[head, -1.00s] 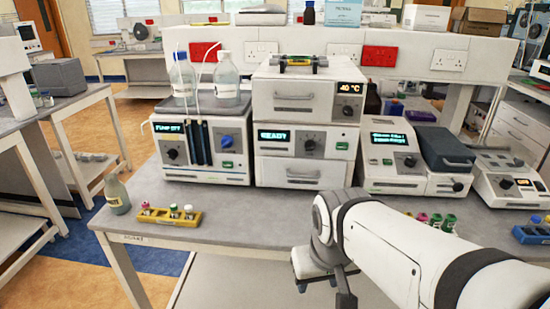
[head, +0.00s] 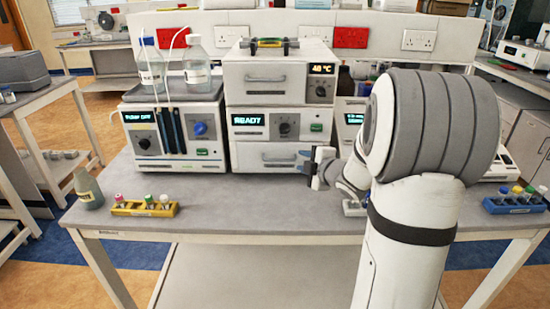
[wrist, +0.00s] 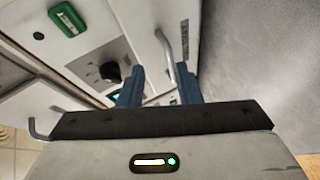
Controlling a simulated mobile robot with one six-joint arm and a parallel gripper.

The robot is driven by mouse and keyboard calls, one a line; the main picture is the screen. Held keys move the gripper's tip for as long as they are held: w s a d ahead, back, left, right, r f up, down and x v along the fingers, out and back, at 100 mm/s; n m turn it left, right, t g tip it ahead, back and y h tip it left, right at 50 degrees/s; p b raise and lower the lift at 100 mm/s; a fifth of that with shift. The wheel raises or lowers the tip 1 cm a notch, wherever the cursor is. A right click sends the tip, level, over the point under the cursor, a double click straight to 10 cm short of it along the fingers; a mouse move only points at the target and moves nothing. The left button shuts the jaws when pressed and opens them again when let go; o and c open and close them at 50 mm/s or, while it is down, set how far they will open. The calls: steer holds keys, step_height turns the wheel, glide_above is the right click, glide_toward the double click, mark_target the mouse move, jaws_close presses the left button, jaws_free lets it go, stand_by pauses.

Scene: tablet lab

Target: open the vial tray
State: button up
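The vial tray seems to be the low white drawer (head: 255,156) at the bottom of the stacked instrument, with a grey bar handle (head: 278,160). Its front looks flush with the unit above, so it appears shut. My gripper (head: 312,164) is at the drawer's right end, partly hidden by my own arm. In the wrist view, my gripper's two blue fingers (wrist: 159,86) are apart and empty. The bar handle (wrist: 165,48) lies just ahead of them, nearer the right finger; I cannot tell whether they touch. The drawer front (wrist: 148,25) tilts across that view.
A pump unit with bottles (head: 170,135) stands left of the stack. A blue vial rack (head: 515,203) is at the right. The bench before the drawer (head: 240,200) is clear.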

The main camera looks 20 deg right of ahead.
mark_target(279, 146)
steer(key=w+a+f+n+y, duration=0.1)
steer(key=w, duration=0.1)
steer(key=w+a+f+n+y, duration=0.1)
steer(key=w+a+n+y, duration=0.1)
steer(key=w+a+f+n+y+p, duration=0.1)
steer(key=w+y, duration=0.1)
steer(key=shift+w+a+f+n, duration=0.1)
steer(key=shift+a+n, duration=0.15)
steer(key=shift+n, duration=0.15)
jaws_close()
stand_by(0.4)
